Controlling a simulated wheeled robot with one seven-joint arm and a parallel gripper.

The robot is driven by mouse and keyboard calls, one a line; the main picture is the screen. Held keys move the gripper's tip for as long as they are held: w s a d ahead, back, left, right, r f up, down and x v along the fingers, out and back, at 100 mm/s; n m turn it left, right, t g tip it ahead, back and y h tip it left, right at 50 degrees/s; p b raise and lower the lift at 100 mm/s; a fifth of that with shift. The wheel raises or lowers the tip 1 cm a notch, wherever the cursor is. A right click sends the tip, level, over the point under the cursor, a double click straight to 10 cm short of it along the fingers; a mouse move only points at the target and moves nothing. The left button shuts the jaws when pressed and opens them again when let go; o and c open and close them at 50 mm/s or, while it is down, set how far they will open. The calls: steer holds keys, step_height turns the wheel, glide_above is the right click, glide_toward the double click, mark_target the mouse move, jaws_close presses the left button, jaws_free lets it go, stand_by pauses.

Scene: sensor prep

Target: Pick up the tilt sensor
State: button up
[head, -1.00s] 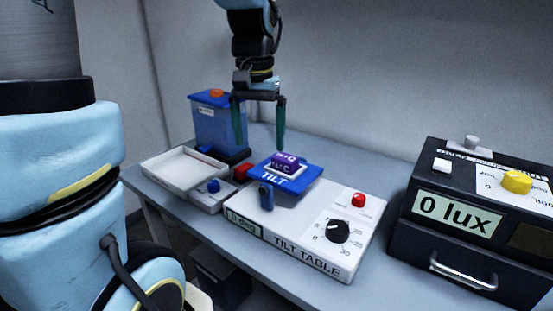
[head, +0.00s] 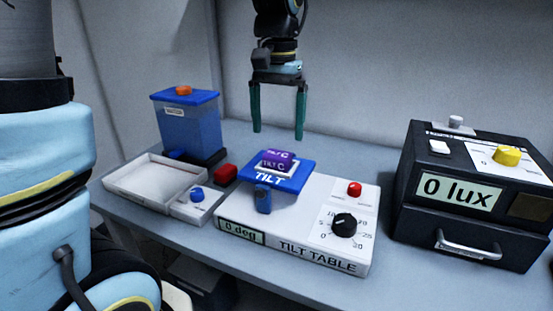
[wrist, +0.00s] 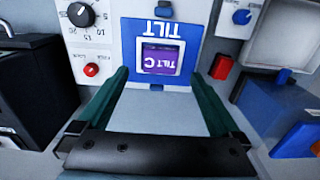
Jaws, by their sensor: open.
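The tilt sensor is a small purple block (head: 279,159) labelled "TILT C". It sits in the white-framed square on the blue TILT platform (head: 290,183) of the tilt table (head: 232,209). In the wrist view the purple sensor (wrist: 160,59) lies beyond my fingertips, roughly centred between them. My gripper (head: 277,135) has green fingers, is open and empty, and hangs above and behind the platform, apart from the sensor. Its fingers (wrist: 163,76) also show in the wrist view. The table display reads "0 deg".
A black lux box (head: 480,190) with a drawer handle stands at the right. A white tray (head: 130,197), a blue-lidded container (head: 190,125) and a red block (head: 225,173) are at the left. The tilt table has a black dial (head: 345,224) and red button (head: 355,188).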

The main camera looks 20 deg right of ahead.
mark_target(277, 154)
steer(key=shift+f+p, duration=0.75)
steer(key=shift+f, duration=2.45)
steer(key=c, duration=1.5)
steer(key=shift+w+r, duration=0.1)
steer(key=shift+r, duration=0.05)
step_height(277, 154, up, 10)
steer(key=shift+f+b, duration=0.1)
steer(key=shift+b, duration=0.65)
